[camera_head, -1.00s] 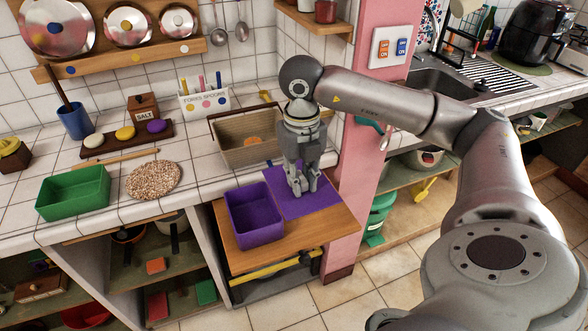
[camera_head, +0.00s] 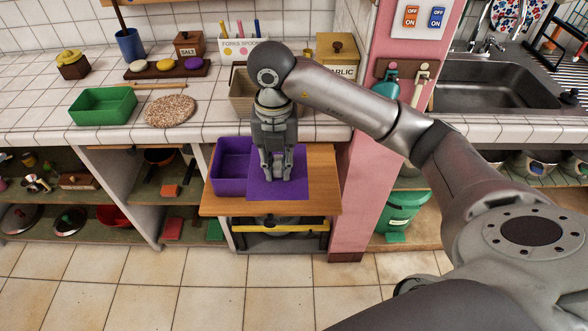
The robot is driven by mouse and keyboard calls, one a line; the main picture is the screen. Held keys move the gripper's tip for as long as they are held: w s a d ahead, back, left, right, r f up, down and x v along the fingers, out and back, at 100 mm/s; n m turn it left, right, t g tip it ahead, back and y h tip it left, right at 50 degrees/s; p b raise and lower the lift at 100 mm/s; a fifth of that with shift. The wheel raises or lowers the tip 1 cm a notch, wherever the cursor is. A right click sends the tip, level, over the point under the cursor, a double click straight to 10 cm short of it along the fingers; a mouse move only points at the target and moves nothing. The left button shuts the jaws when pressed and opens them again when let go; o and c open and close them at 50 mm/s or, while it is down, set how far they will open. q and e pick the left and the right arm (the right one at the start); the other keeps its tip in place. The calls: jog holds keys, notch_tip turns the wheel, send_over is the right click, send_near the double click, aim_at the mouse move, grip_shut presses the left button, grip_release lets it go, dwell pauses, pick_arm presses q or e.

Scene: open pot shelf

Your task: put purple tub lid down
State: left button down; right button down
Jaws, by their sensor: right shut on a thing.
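The purple tub (camera_head: 231,178) stands open and upright at the left of a wooden board that juts from under the counter. A flat purple square (camera_head: 297,183) lies on the board just right of the tub. My right gripper (camera_head: 276,177) points down over this square, its fingers close to it, and is shut on the purple tub lid. The fingers hide the grip, and I cannot tell the lid's outline from the purple surface below. My left gripper is not in view.
The wooden board (camera_head: 322,180) is bare at its right and front edges. On the counter, a beige bin (camera_head: 243,95) is behind my gripper, with a green tub (camera_head: 103,106) and a round speckled mat (camera_head: 170,111) to the left. A pink post (camera_head: 352,200) borders the board's right.

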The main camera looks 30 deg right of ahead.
aim_at(295, 152)
jog(key=w+d+f, duration=0.1)
jog(key=d, duration=0.1)
jog(key=w+d+f, duration=0.1)
jog(key=d, duration=0.1)
jog(key=w+d+f, duration=0.1)
jog(key=d, duration=0.1)
jog(key=shift+d+f, duration=0.1)
jog(key=shift+f, duration=0.1)
jog(key=d+f, duration=0.1)
jog(key=f, duration=0.1)
jog(key=w+d+f, duration=0.1)
jog(key=d, duration=0.1)
jog(key=shift+w+f+p, duration=0.2)
jog(key=shift+f+p, duration=0.15)
jog(key=shift+p, duration=0.05)
jog(key=shift+w+d+f, duration=0.2)
jog(key=shift+d+f, duration=0.05)
jog(key=shift+f, duration=0.25)
jog(key=f, duration=0.1)
jog(key=f+p, duration=0.1)
jog(key=f, duration=0.1)
jog(key=shift+w+d, duration=0.1)
jog(key=shift+d, duration=0.15)
jog(key=shift+f, duration=0.35)
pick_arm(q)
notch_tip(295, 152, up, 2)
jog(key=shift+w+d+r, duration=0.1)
